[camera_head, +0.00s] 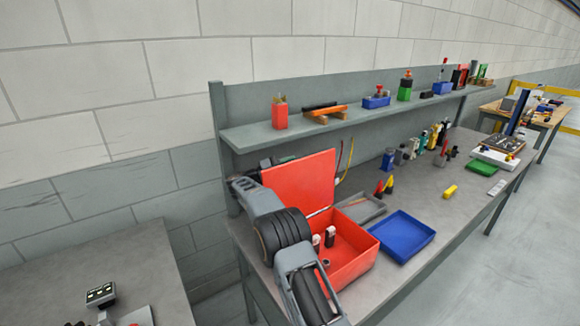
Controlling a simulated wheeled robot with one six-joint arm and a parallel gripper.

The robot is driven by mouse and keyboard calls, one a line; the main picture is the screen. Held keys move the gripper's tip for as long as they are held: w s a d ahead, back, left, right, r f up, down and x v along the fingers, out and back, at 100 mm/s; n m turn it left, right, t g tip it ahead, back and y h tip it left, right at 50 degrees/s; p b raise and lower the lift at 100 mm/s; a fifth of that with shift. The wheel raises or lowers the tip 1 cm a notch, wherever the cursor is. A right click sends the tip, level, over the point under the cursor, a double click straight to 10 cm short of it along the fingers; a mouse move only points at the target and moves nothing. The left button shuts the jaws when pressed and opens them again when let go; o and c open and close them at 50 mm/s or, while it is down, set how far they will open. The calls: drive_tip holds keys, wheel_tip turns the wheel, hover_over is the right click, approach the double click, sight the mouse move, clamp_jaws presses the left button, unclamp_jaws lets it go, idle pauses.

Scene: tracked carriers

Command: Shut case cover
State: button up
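The red case (352,262) sits on the grey workbench with its cover (300,184) standing open, roughly upright and leaning back at its left rear side. A few small dark and pale items lie inside the case. My arm reaches up from the bottom of the view along the left of the case. My gripper (266,163) is at the upper left edge of the cover, partly hidden behind it. Its fingers are too small and covered to show whether they are open, or whether they touch the cover.
A blue tray (402,236) and a grey tray (362,207) lie right of the case. Pliers, bottles and a yellow item (450,192) stand farther along the bench. A shelf (350,113) with several items runs above the bench's back. Another table (90,280) is at lower left.

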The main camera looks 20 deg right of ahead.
drive_tip(key=shift+c, duration=0.5)
clamp_jaws()
